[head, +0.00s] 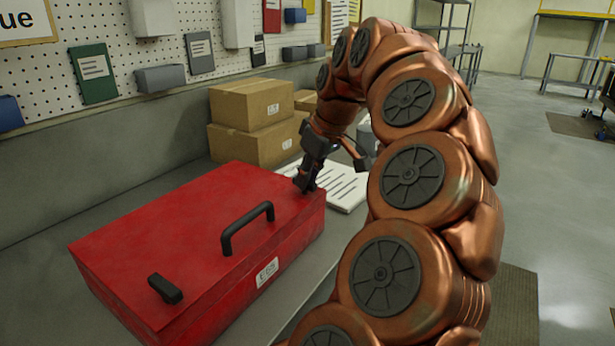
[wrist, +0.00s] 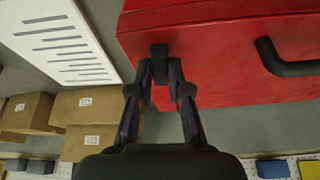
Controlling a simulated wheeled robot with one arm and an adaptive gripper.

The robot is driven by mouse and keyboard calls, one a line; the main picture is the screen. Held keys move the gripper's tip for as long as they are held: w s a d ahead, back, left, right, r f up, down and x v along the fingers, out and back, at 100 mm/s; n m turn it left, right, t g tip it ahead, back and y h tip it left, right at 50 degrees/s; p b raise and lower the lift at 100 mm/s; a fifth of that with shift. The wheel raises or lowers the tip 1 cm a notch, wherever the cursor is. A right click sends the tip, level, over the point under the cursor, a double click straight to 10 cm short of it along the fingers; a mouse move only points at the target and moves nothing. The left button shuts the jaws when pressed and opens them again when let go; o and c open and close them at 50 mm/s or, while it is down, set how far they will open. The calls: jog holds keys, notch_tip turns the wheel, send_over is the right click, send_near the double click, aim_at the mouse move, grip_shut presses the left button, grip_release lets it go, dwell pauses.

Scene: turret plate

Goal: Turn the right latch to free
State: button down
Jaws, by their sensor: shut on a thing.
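A red case (head: 150,238) lies on the grey bench, with a black arched handle (head: 247,228) on its lid. The left latch (head: 165,289), a black bar, is near the lid's near-left corner. My gripper (head: 305,184) is at the far right corner of the lid, pointing down, and mostly covers the right latch there. In the wrist view, the fingers (wrist: 161,76) are closed around the black right latch (wrist: 159,50) at the case's edge. The latch's exact angle is hard to tell. The case also shows in the wrist view (wrist: 215,45).
A printed white sheet (head: 345,190) lies right beside the case. Cardboard boxes (head: 250,105) are stacked behind it. A pegboard (head: 125,50) with bins and booklets stands along the back. My arm covers much of the right side.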

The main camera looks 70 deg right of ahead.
jog(key=shift+n, duration=0.6)
jog(key=shift+y, duration=0.3)
jog(key=c, duration=1.1)
grip_release()
jog(key=shift+r, duration=0.1)
jog(key=v, duration=0.7)
jog(key=shift+r, duration=0.25)
jog(key=shift+s, duration=0.15)
